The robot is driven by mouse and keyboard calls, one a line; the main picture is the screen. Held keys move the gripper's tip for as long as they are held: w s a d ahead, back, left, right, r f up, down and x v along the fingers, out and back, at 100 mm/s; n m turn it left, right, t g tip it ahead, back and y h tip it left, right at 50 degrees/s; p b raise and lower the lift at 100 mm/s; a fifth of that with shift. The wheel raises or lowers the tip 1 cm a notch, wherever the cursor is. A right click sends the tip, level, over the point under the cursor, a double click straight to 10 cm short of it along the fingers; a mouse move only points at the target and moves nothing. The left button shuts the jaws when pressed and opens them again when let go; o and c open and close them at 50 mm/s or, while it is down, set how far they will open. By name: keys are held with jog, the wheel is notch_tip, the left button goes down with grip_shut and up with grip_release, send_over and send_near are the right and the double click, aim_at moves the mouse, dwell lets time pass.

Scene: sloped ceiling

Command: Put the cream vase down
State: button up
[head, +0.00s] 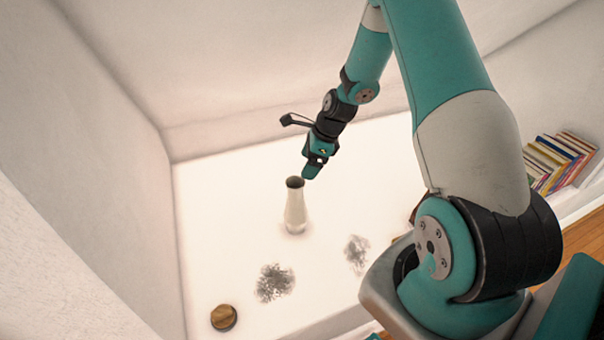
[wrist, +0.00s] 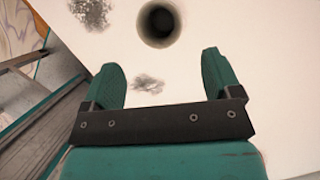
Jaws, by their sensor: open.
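The cream vase (head: 295,212) stands upright on a white surface (head: 220,220), its dark round mouth facing up. In the wrist view the vase (wrist: 159,22) is seen from above, its mouth at the top of the picture, beyond the fingertips. My gripper (head: 311,172) is close to the vase's top, slightly up and to the right in the head view. In the wrist view my gripper (wrist: 161,64) has its two green fingers spread apart with nothing between them. The vase is clear of the fingers there.
Two dark speckled patches (head: 275,282) mark the white surface near the vase. A round brown object (head: 223,317) lies at the front left. White walls (head: 75,110) bound the left and back. A row of books (head: 558,160) stands at the right. The surface left of the vase is clear.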

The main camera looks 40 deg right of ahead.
jog(key=s+a+r+n+g, duration=0.1)
jog(key=s+a+r+n, duration=0.2)
jog(key=a+r+n, duration=0.45)
jog(key=s+a+r+n, duration=0.3)
jog(key=a+r+n, duration=0.4)
jog(key=a+r, duration=0.2)
jog(key=s+a+r+n, duration=0.3)
jog(key=s+n, duration=0.3)
jog(key=s+a+r+n+g, duration=0.1)
jog(key=s+a+r+n, duration=0.1)
jog(key=s+a+n, duration=0.2)
jog(key=s+a+r+n, duration=0.3)
jog(key=s+n, duration=0.5)
jog(key=s, duration=0.1)
jog(key=shift+s+a+r+g+y, duration=0.3)
jog(key=shift+s+a+r+g, duration=0.05)
jog(key=shift+g, duration=0.05)
